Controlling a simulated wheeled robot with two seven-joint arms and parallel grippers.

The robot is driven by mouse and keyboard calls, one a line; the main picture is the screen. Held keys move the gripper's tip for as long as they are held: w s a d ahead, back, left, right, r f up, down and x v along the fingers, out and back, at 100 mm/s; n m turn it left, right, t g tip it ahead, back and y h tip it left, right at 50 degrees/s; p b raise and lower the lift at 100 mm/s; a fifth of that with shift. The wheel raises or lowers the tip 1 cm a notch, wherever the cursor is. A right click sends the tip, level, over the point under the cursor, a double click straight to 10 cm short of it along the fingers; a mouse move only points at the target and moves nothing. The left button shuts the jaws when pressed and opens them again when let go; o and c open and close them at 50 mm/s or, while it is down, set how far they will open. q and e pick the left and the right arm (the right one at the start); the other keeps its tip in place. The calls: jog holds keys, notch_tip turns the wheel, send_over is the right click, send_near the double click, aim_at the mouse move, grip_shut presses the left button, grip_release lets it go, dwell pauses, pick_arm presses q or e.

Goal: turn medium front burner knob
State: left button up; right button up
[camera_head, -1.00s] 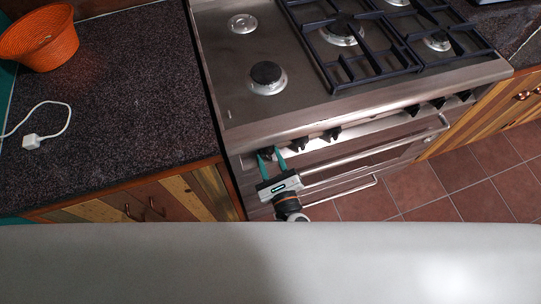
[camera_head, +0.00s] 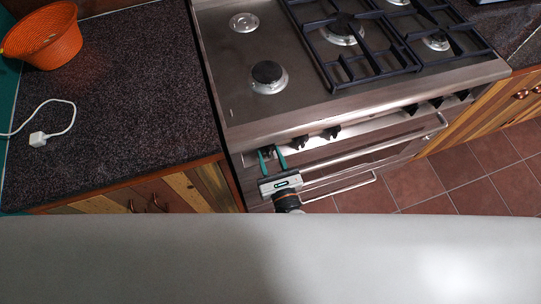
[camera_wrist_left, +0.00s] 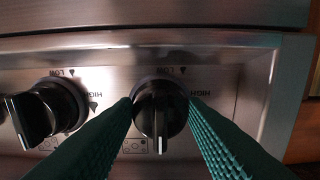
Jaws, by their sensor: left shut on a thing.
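The stove's front panel (camera_head: 310,147) carries a row of black knobs. My left gripper (camera_head: 272,153) is at the leftmost knob in the head view, its green fingers pointing at the panel. In the left wrist view, the fingers are shut on this knob (camera_wrist_left: 159,112), one on each side. Its white pointer mark is at the bottom of that picture. A second black knob (camera_wrist_left: 42,112) is to its left there, with its handle tilted. Which burner the held knob serves cannot be told. My right gripper is not in view.
The oven's handle bar (camera_head: 345,164) runs just below the knobs, right of my gripper. Black grates (camera_head: 385,65) and burners sit on the cooktop. The left counter holds an orange basket (camera_head: 45,38) and a white plug with cable (camera_head: 38,139).

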pick_arm(q)
jog(key=shift+f, duration=0.1)
jog(key=o, duration=0.9)
jog(key=shift+o, duration=0.2)
jog(key=b+v, duration=0.2)
jog(key=v, duration=1)
jog(key=shift+b, duration=0.35)
